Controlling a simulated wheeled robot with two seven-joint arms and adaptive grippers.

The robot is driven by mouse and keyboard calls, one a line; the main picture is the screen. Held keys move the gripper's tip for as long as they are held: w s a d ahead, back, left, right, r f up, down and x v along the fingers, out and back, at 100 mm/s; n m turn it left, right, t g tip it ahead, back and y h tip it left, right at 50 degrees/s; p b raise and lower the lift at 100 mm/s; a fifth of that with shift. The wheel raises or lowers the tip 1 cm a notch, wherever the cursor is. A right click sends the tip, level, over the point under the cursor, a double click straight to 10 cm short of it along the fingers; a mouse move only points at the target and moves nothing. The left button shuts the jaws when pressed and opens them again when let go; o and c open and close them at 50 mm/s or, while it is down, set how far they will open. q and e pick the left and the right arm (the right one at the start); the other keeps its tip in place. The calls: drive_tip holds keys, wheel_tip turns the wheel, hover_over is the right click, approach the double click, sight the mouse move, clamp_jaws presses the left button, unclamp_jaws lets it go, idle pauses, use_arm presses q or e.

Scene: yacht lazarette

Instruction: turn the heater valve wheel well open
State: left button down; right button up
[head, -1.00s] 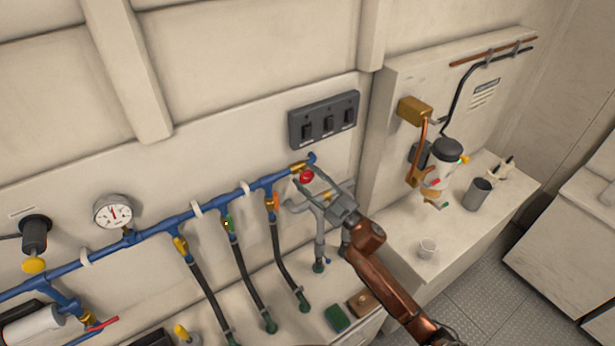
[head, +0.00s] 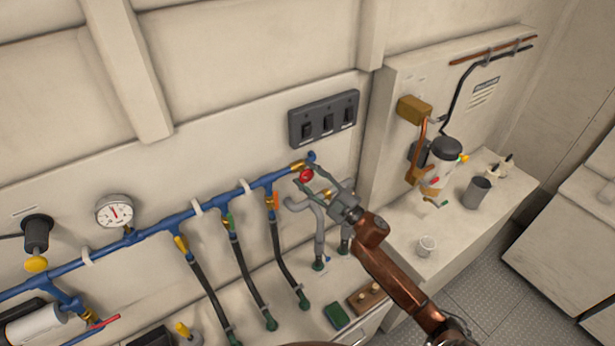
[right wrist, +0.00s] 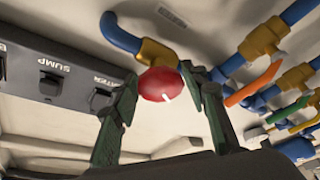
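The red valve wheel (head: 306,175) sits by a brass valve (head: 298,166) at the right end of the blue pipe. My right gripper (head: 308,178) is at the wheel, one finger on each side. In the right wrist view the red wheel (right wrist: 158,85), with a small white mark, lies between the green-grey fingertips (right wrist: 159,78), which appear to touch its edges. The contact on the far side is hidden. My left gripper is not in view.
A grey switch panel (head: 324,118) is close above the wheel. An orange-handled valve (head: 272,202) and black hoses hang to its left. Grey pipes (head: 319,225) stand just below the gripper. A white cup (head: 427,246) and dark cup (head: 478,192) stand on the right counter.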

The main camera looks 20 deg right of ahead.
drive_tip(key=o, duration=0.4)
drive_tip(key=shift+c, duration=0.2)
drive_tip(key=shift+s+d+f, duration=0.2)
drive_tip(key=shift+s+f, duration=0.05)
drive_tip(key=shift+s, duration=0.1)
drive_tip(key=v, duration=1.1)
drive_tip(key=shift+s, duration=0.15)
idle(0.7)
